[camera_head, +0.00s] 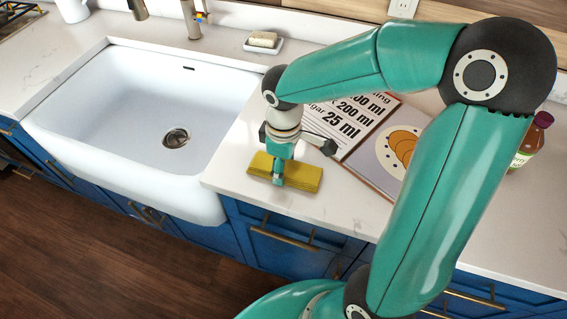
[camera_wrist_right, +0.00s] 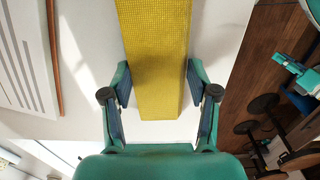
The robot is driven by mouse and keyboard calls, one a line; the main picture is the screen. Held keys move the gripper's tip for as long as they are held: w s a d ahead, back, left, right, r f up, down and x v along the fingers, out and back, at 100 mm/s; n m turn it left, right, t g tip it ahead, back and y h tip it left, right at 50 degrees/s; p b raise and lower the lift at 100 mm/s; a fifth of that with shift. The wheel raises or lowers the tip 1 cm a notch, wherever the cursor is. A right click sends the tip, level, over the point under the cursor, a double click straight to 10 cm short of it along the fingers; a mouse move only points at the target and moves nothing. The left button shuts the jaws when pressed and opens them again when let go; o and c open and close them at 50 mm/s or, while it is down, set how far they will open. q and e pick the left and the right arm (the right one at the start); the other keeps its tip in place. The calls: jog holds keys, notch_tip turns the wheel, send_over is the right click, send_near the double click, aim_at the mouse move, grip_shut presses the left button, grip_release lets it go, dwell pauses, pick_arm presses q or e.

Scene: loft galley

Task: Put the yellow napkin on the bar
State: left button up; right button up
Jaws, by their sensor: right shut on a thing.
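The yellow napkin (camera_head: 303,177) is a folded, textured rectangle at the white counter's front edge, just right of the sink, in the head view. My right gripper (camera_head: 279,180) points down over its middle and is shut on it. In the right wrist view, the napkin (camera_wrist_right: 155,60) runs between the two fingers of my right gripper (camera_wrist_right: 160,95), one on each long side. I cannot tell whether the napkin rests on the counter or is slightly raised. My left gripper cannot be made out. I cannot pick out a bar apart from this counter.
An open recipe book (camera_head: 366,160) lies right of the gripper, close to the wrist. A white sink (camera_head: 120,125) opens at left. A soap dish (camera_head: 263,45) stands behind. A brown bottle (camera_head: 531,141) stands at far right. Blue cabinets with handles lie below the edge.

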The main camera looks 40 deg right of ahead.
jog(key=shift+f, duration=0.1)
jog(key=o, duration=1.1)
